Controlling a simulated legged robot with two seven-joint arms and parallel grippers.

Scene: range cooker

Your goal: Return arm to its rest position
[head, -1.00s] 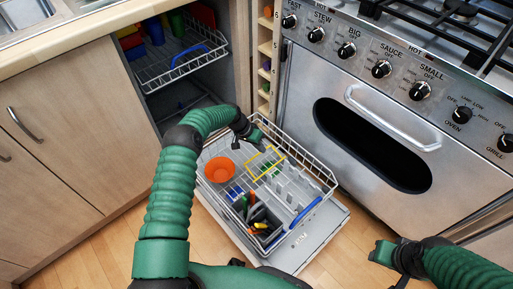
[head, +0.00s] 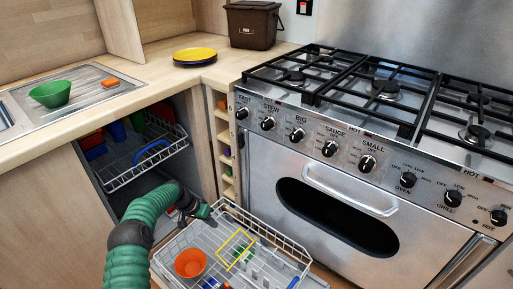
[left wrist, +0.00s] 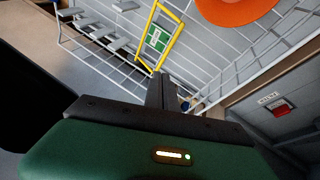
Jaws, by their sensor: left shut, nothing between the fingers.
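My green left arm (head: 140,225) comes in from the lower left in the head view and bends over the dishwasher's pulled-out lower rack (head: 190,240). My left gripper (head: 208,213) is at the far left corner of that rack, shut and empty. In the left wrist view, its dark fingers (left wrist: 163,92) are together above the wire rack, near a yellow frame (left wrist: 158,38) and an orange bowl (left wrist: 235,8). My right gripper is out of view.
The upper rack (head: 150,165) holds several coloured items. A range cooker (head: 350,170) stands to the right. A green bowl (head: 50,94) is on the sink drainer, and a yellow plate (head: 195,54) and brown bin (head: 252,24) are on the counter.

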